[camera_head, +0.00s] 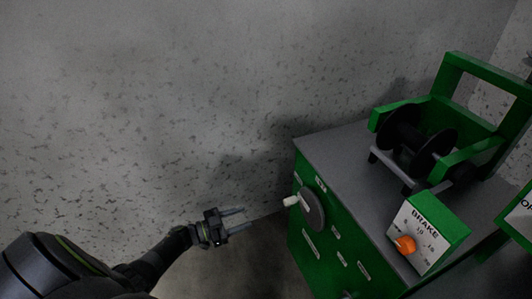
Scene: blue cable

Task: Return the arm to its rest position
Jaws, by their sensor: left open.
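My left arm comes in from the lower left, and its gripper (238,218) is open and empty. Its two fingers point right, toward the green machine cabinet (335,240). A white crank handle (291,201) on a dark round disc (312,209) sits on the cabinet's side, a short way right of the fingertips. The gripper looks apart from the handle. My right gripper is not in view. No blue cable can be made out.
A black spool (408,138) stands in a green frame (487,85) on the cabinet's grey top (335,150). A green box marked BRAKE (432,232) with an orange knob (404,245) is at the front right. The speckled grey area at left is clear.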

